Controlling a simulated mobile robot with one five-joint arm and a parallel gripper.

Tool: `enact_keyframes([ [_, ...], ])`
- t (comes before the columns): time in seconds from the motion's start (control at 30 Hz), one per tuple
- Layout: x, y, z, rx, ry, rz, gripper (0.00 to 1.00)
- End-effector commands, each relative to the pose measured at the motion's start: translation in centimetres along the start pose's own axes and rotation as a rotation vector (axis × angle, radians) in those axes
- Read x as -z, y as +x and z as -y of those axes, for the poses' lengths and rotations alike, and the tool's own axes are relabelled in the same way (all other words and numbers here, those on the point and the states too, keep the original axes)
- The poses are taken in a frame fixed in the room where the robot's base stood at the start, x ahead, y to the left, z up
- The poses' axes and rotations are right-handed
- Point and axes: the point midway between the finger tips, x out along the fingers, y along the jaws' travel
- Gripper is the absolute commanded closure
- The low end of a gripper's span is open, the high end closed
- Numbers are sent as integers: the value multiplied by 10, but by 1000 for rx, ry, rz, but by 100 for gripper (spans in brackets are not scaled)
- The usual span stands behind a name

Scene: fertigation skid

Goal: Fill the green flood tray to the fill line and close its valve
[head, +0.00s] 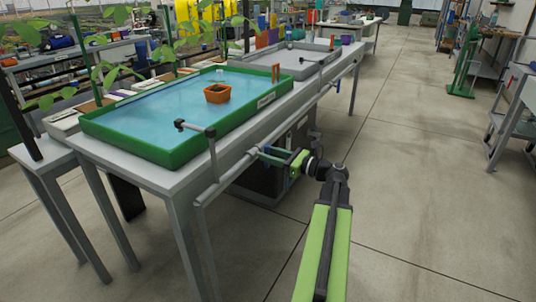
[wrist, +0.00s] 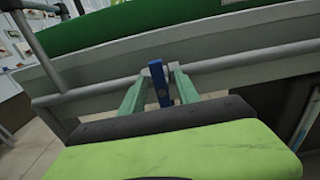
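The green flood tray (head: 125,142) stands on a grey bench in the head view and holds blue water (head: 165,100). An orange pot (head: 217,93) sits in the water. I cannot make out the fill line. A grey pipe (head: 232,172) runs along the bench side; the tray's green wall (wrist: 120,27) shows above it in the wrist view. My gripper (head: 264,152) is at this pipe. In the wrist view, my gripper (wrist: 159,75) has its fingers either side of a blue valve handle (wrist: 158,84), with narrow gaps. The handle points across the pipe.
A grey tray (head: 297,72) sits farther along the same bench. Leafy plants and other benches stand behind. The concrete floor (head: 420,150) to the right is clear; a shelf rack (head: 510,120) stands at the far right.

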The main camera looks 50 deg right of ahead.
Motion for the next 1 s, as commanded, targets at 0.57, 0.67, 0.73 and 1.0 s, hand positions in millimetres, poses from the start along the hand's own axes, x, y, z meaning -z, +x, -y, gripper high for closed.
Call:
enact_keyframes([
  [0.57,0,13,0,1,0,0,81],
  [0.67,0,13,0,2,0,0,95],
  [0.73,0,13,0,2,0,0,100],
  [1.0,0,12,0,2,-58,0,100],
])
